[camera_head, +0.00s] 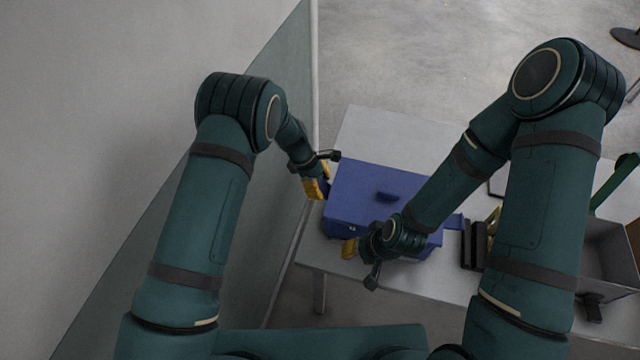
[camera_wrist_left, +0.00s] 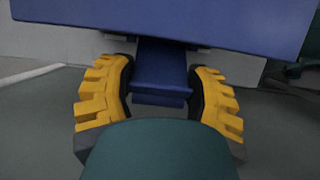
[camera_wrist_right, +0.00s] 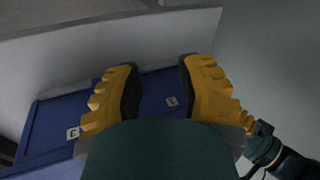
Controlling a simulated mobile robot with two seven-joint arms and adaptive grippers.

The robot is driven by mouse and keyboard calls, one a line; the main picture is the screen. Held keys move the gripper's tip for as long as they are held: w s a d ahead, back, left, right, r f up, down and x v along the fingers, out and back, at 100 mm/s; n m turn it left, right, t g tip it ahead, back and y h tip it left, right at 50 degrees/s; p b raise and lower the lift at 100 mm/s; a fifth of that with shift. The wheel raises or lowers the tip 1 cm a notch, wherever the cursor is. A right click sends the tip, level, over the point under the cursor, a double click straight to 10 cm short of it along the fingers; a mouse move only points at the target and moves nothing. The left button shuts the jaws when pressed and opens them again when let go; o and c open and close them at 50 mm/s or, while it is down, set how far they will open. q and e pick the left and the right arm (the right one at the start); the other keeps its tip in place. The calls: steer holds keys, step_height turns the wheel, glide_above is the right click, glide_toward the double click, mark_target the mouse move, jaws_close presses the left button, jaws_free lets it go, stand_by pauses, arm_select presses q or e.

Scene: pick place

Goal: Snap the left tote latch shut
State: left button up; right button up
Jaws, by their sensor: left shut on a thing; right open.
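The blue tote (camera_head: 352,190) stands on the table with its lid on and a small handle (camera_head: 388,196) on top. It also fills the top of the left wrist view (camera_wrist_left: 200,15). My left gripper (camera_head: 318,187) is at the tote's left side. In the left wrist view its yellow-padded fingers (camera_wrist_left: 161,88) are shut on the blue left latch (camera_wrist_left: 160,68), which sticks out from the tote's side. My right gripper (camera_head: 350,248) is open in front of the tote. In the right wrist view its fingers (camera_wrist_right: 160,88) have the tote's labelled front (camera_wrist_right: 155,98) behind them.
The pale table (camera_head: 375,128) has bare room behind the tote. A blue flap (camera_head: 454,222) juts from the tote's right side. Dark objects (camera_head: 472,246) and a grey open bin (camera_head: 612,262) stand further right. A wall with a greenish lower part (camera_head: 290,90) is close on the left.

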mark_target(324, 187)
arm_select(q)
steer(key=shift+r, duration=0.1)
steer(key=shift+s+d+r+t+y+p, duration=0.15)
steer(key=shift+d+t+y+p, duration=0.1)
steer(key=shift+y+p, duration=0.25)
steer(key=shift+w+d+r+t+y+p, duration=0.1)
steer(key=shift+d+r+t+y+p, duration=0.15)
steer(key=shift+y, duration=0.45)
steer(key=shift+s+d+y, duration=0.1)
steer(key=shift+d+y, duration=0.1)
steer(key=shift+y, duration=0.7)
steer(key=o, duration=1.2)
steer(key=shift+c, duration=0.2)
steer(key=shift+r, duration=0.1)
step_height(324, 187, up, 12)
steer(key=shift+a, duration=0.15)
